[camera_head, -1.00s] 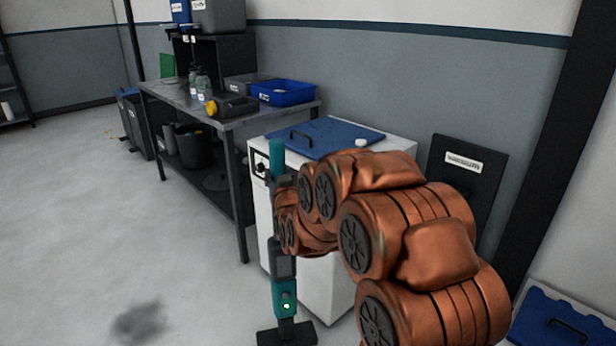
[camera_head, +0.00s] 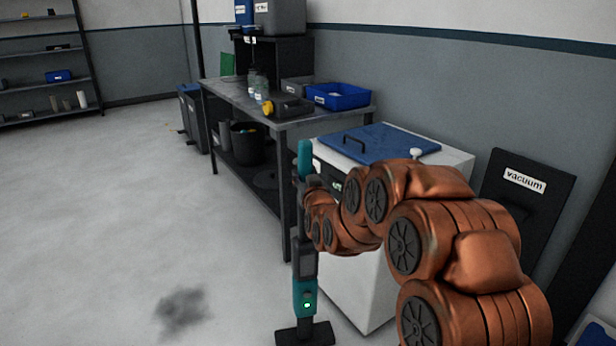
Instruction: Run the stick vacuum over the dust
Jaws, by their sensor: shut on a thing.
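The stick vacuum (camera_head: 304,292) is teal and dark grey and stands upright, with a green light low on its body. Its flat black floor head (camera_head: 305,334) is at the bottom edge of the view. My gripper (camera_head: 308,208) is shut on the vacuum's upper part; its fingers are mostly hidden behind my copper-coloured arm. The dust (camera_head: 183,311) is a dark grey smudge on the pale floor, to the left of the vacuum head and apart from it.
A white cabinet (camera_head: 362,285) with a blue lid stands close behind the vacuum. A workbench (camera_head: 287,122) with bins and bottles is behind it to the left. A black board labelled vacuum (camera_head: 521,200) leans at the right. Open floor (camera_head: 90,230) lies to the left.

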